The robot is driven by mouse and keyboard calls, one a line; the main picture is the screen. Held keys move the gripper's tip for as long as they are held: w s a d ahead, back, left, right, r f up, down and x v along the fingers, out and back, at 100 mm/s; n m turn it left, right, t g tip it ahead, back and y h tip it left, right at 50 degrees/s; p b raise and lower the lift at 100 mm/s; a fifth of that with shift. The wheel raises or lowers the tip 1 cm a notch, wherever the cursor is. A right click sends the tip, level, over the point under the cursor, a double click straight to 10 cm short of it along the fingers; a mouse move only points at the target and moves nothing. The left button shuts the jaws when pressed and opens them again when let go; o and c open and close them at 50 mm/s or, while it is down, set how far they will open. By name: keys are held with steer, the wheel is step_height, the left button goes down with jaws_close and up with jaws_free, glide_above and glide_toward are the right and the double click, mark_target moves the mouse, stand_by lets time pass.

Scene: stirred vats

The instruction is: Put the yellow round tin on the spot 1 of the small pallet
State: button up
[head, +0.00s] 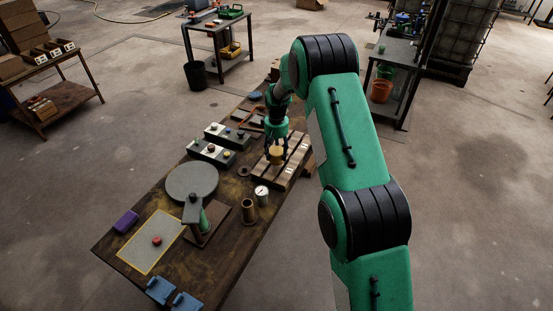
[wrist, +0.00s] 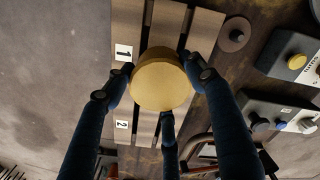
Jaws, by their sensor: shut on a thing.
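The yellow round tin (head: 276,155) is held in my gripper (head: 276,146) over the small pallet (head: 268,178). In the wrist view the tin (wrist: 160,80) sits between the dark fingers of my gripper (wrist: 160,88), which are shut on it. The pallet's wooden slats (wrist: 127,22) show beneath it, with a label 1 (wrist: 123,52) and a label 2 (wrist: 122,124) along the left slat. The tin appears right of the labels, nearer label 1 in height. Whether its underside touches the slats cannot be told; it hides the part of the pallet below it.
Two control boxes with knobs (head: 211,152) stand left of the pallet. A dark ring (wrist: 234,34) lies beside the pallet. A gauge (head: 261,194), a brass cup (head: 249,210) and a round grey plate (head: 191,181) stand nearer on the table.

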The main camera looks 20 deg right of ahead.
mark_target(276, 151)
steer(key=shift+f+b, duration=0.45)
steer(key=shift+f, duration=1.25)
steer(key=shift+f, duration=0.2)
steer(key=o, duration=1.3)
steer(key=shift+r, duration=0.1)
step_height(276, 151, up, 12)
steer(key=shift+r+p, duration=0.1)
steer(key=shift+p, duration=1.05)
